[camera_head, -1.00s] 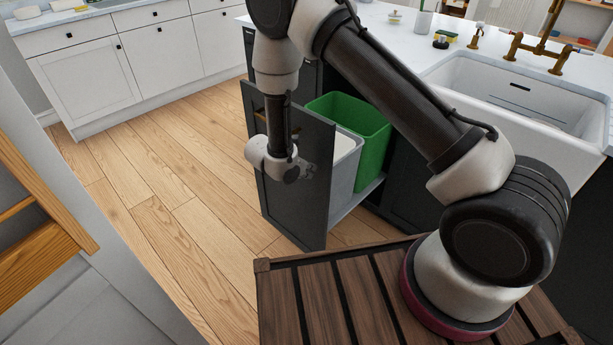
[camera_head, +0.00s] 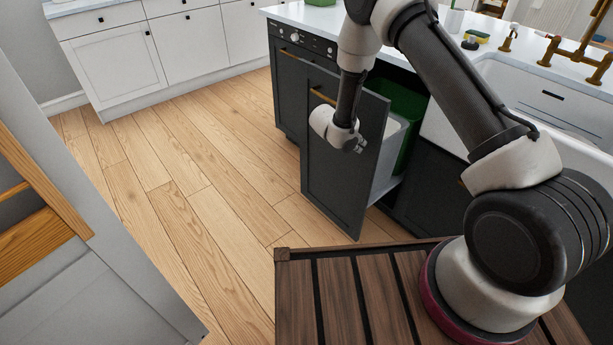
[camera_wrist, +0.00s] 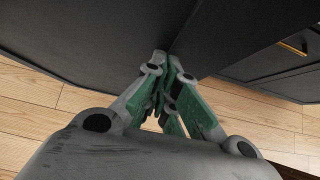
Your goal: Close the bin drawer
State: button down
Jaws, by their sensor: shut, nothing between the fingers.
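The bin drawer (camera_head: 330,190) has a tall dark grey front and stands partly open from the dark island. A brass handle (camera_head: 321,97) is near its top. Behind the front, a light grey bin (camera_head: 389,152) and a green bin (camera_head: 407,102) show in part. My gripper (camera_head: 357,147) is shut and empty, in front of the drawer front near its right edge. In the wrist view the shut green-padded fingers (camera_wrist: 164,68) point at a dark panel and appear to meet it; exact contact is hard to tell.
An appliance with a control panel (camera_head: 302,40) is left of the drawer. A white sink (camera_head: 545,95) and brass tap (camera_head: 575,58) are at right. White cabinets (camera_head: 115,62) stand at the back left. The wooden floor (camera_head: 190,190) left of the drawer is clear.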

send_near(406, 121)
jog(key=f, duration=0.1)
jog(key=w+d+f, duration=0.1)
jog(key=f, duration=0.1)
jog(key=d+f, duration=0.1)
jog(key=shift+w+f, duration=0.15)
jog(key=shift+f, duration=0.05)
jog(key=shift+w+d, duration=0.45)
jog(key=shift+d, duration=0.25)
jog(key=shift+w+d+r, duration=0.1)
jog(key=shift+d+r, duration=0.1)
